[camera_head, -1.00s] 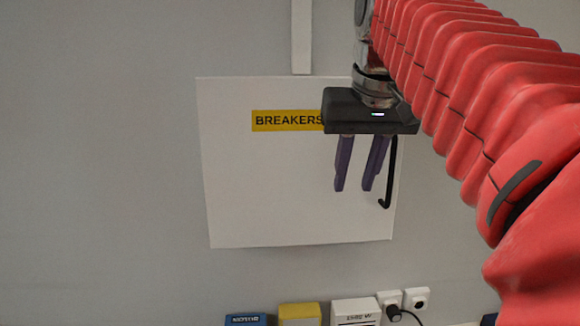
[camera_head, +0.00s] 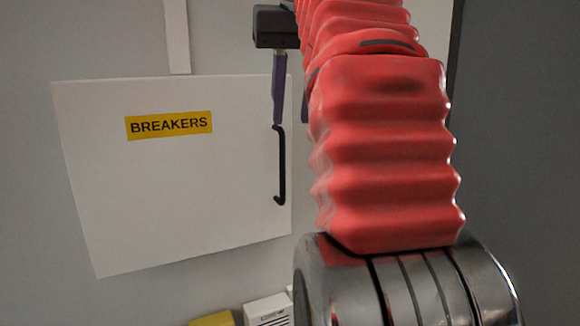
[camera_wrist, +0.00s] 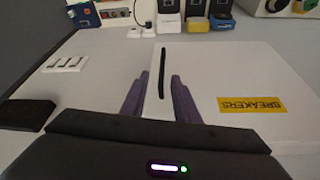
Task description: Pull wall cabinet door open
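The white wall cabinet door (camera_head: 170,200) carries a yellow BREAKERS label (camera_head: 168,125) and a black bar handle (camera_head: 281,170) near its right edge. I cannot tell whether it stands ajar. My gripper (camera_head: 290,120) is at the top of the handle, pointing down in the head view, with one purple finger partly hidden by my red arm. In the wrist view, my gripper (camera_wrist: 161,78) is open, with the handle (camera_wrist: 162,72) between its spread fingers. A gap shows on each side of the handle. The label (camera_wrist: 251,104) appears upside down there.
A white conduit (camera_head: 178,38) runs up the wall above the cabinet. Below stand a yellow box (camera_head: 213,319) and a white box (camera_head: 268,310). The wrist view shows a white switch panel (camera_wrist: 65,64) beside the cabinet and a blue box (camera_wrist: 84,14) beyond.

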